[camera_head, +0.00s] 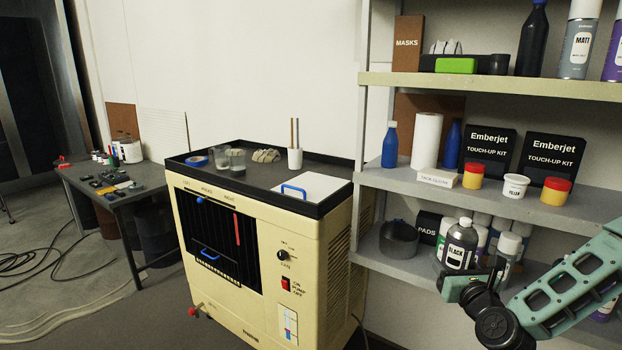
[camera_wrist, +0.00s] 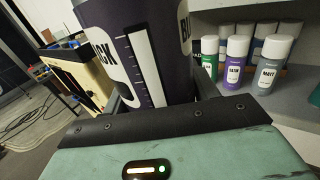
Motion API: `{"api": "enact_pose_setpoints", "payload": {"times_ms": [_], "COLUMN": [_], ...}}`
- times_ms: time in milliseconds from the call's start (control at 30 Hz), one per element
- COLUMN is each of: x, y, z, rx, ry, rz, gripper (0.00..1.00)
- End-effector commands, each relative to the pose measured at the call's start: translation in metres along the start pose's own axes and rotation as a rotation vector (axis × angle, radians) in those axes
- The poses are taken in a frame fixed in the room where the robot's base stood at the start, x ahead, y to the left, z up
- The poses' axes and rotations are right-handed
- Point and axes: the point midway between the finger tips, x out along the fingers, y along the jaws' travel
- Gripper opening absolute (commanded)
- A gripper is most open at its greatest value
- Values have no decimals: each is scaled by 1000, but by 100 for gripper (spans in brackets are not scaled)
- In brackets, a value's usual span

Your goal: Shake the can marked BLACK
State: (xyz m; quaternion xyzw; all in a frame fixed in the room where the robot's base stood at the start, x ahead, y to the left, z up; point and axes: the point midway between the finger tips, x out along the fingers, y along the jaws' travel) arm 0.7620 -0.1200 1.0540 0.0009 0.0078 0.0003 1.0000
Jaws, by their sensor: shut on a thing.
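The can marked BLACK (camera_head: 458,245) is a dark grey can with a rounded shoulder and a white label band, upright by the lower shelf. My gripper (camera_head: 467,277) is shut on its lower part, with the green arm reaching in from the lower right. In the wrist view the can (camera_wrist: 140,50) fills the upper middle, close to the camera, with parts of its lettering and a white scale on its side showing. The finger tips are mostly hidden by the can.
Spray cans with green, purple and grey labels (camera_wrist: 238,58) stand on the shelf close to the right of the held can. The middle shelf (camera_head: 430,187) lies above it. The cream machine (camera_head: 255,270) is further left.

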Motion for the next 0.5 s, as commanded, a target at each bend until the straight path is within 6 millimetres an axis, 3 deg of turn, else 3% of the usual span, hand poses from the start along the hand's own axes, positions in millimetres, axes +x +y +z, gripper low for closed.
{"api": "enact_pose_setpoints", "payload": {"times_ms": [100, 133, 167, 300, 333, 367, 433, 500], "x": [0, 0, 0, 1, 1, 1, 1, 0], "y": [-3, -3, -2, 2, 1, 0, -3, -3], "z": [72, 80, 82, 8, 4, 8, 55, 82], "rx": [-5, -5, -4, -1, -1, -1, -5, -5], "ry": [-28, -23, -18, -1, -6, -12, -28, -22], "rz": [-3, -4, -2, 3, 2, 0, -4, -3], "gripper": [18, 18, 18, 18, 18, 18, 18, 18]}}
